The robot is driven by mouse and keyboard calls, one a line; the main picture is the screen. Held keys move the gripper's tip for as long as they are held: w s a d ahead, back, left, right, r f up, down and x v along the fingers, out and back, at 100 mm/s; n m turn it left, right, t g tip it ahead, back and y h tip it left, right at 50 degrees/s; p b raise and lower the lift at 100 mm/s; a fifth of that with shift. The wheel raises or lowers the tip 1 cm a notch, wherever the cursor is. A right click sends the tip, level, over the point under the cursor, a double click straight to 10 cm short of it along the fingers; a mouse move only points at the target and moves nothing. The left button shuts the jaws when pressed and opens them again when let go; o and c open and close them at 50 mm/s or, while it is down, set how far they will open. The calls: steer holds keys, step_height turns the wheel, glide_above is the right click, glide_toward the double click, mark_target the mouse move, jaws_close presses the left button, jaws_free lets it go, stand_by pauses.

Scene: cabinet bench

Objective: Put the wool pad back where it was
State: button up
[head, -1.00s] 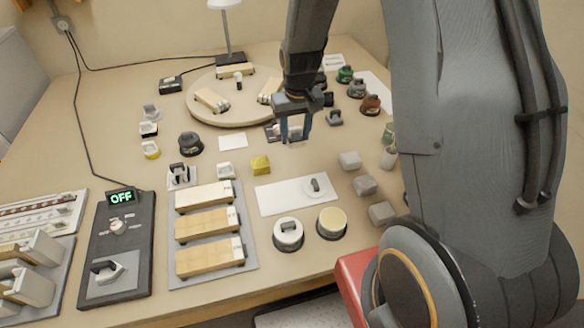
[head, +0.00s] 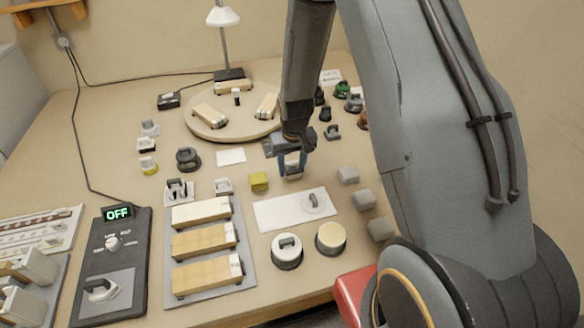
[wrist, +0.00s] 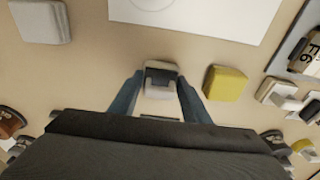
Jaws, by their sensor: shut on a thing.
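My gripper (head: 291,164) is shut on a small pale pad with a grey grip, which seems to be the wool pad (wrist: 160,90). In the wrist view its two blue fingers stand on either side of the pad. In the head view the held pad (head: 293,176) is just below the fingers, over the tabletop behind the white board (head: 275,213). I cannot tell whether it touches the table. A yellow block (head: 259,181) is beside it on the left; the block also shows in the wrist view (wrist: 225,83).
Several grey blocks (head: 348,175) stand on the right. A round turntable (head: 200,128) with wooden blocks is at the back. Other small pads (head: 148,145) line the left. A bare white card (head: 231,156) lies behind the yellow block. Wooden blocks fill a grey tray (head: 245,281).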

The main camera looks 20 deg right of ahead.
mark_target(293, 173)
steer(key=shift+f, duration=0.4)
steer(key=o, duration=1)
steer(key=shift+f, duration=0.15)
step_height(293, 173, up, 12)
steer(key=s+b, duration=0.2)
steer(key=shift+g, duration=0.4)
steer(key=s+r, duration=0.2)
steer(key=s, duration=0.4)
steer(key=s+r, duration=0.2)
steer(key=s, duration=0.4)
steer(key=s+r, duration=0.2)
steer(key=s, duration=0.5)
